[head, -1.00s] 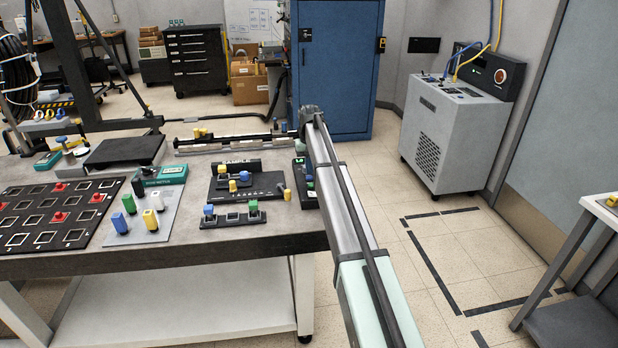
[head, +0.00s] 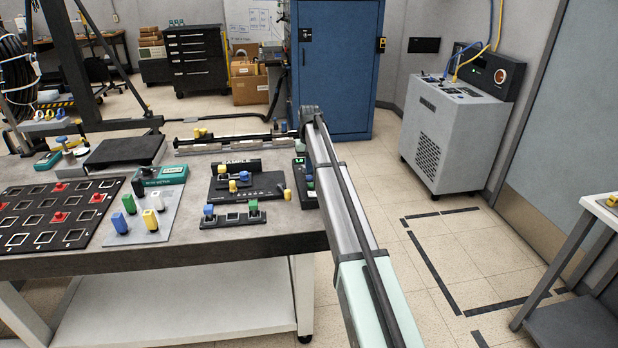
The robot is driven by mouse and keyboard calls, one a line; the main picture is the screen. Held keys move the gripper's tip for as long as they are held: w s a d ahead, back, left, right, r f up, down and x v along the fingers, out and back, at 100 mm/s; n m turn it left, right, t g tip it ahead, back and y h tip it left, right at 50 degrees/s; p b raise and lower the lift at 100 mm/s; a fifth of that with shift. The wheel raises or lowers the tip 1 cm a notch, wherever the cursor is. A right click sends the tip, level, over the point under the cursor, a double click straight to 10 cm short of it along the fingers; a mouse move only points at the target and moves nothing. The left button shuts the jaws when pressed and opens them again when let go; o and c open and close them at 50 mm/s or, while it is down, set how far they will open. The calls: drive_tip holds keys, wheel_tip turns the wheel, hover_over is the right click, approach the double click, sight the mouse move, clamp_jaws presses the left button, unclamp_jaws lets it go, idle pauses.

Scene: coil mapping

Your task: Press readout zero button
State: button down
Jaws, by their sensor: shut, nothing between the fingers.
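A dark unit with a small lit green display (head: 299,161) stands at the table's right edge, partly behind my arm. Small blue and yellow parts show on it, but I cannot tell which is a zero button. A teal meter (head: 165,174) lies on the table further left; its markings are too small to read surely. My arm reaches from the bottom right up past the table's right edge, ending in a dark joint beyond the display unit. My gripper's fingers do not show; they are hidden behind the arm or out of sight.
On the table (head: 250,239) are a black grid board (head: 60,232) with red pieces, a grey plate (head: 172,205) with coloured blocks, and a black panel (head: 262,184). A blue cabinet (head: 335,65) stands behind.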

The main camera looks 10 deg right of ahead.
sight(309, 177)
drive_tip(key=shift+f, duration=0.9)
drive_tip(key=shift+r, duration=0.1)
idle(0.5)
drive_tip(key=shift+r, duration=3.15)
